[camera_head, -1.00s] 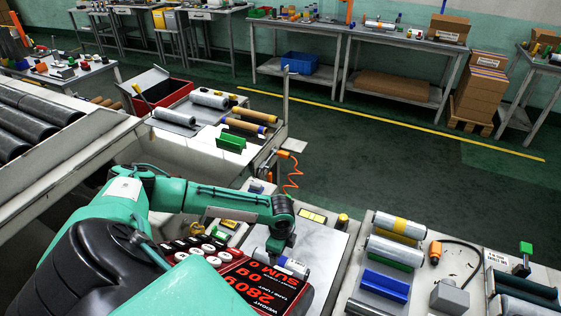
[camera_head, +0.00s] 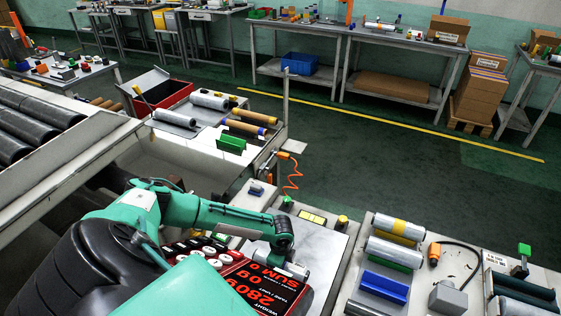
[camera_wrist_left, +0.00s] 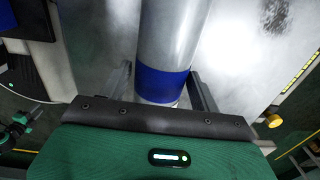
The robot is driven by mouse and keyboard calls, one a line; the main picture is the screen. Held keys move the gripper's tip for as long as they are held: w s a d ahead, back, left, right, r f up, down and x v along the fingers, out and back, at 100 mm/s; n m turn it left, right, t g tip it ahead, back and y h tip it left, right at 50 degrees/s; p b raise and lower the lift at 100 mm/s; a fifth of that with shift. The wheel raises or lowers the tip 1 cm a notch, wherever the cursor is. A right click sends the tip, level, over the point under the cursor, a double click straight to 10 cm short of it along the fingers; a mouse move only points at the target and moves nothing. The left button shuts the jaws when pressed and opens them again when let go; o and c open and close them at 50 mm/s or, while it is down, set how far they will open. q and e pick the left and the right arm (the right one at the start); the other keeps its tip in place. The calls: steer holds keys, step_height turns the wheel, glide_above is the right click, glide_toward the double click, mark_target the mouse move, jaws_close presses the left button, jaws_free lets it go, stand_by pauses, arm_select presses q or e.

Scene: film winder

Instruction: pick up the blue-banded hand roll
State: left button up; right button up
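The blue-banded hand roll (camera_head: 296,270) lies on the pale plate beside the red-lit weight display, partly hidden by my left arm. In the left wrist view the silver roll (camera_wrist_left: 170,35) runs away from me, with its blue band (camera_wrist_left: 163,84) near the close end. My left gripper (camera_head: 281,250) is right over the roll. In the wrist view my left gripper (camera_wrist_left: 163,88) is open, its fingers on either side of the banded end with a gap at each side. My right gripper is not in view.
The weight display (camera_head: 262,289) stands just left of the roll. An orange coiled cord (camera_head: 292,182) hangs behind the plate.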

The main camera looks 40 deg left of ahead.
arm_select(q)
steer(key=c, duration=0.8)
steer(key=shift+r, duration=0.15)
step_height(320, 180, up, 20)
steer(key=b, duration=0.1)
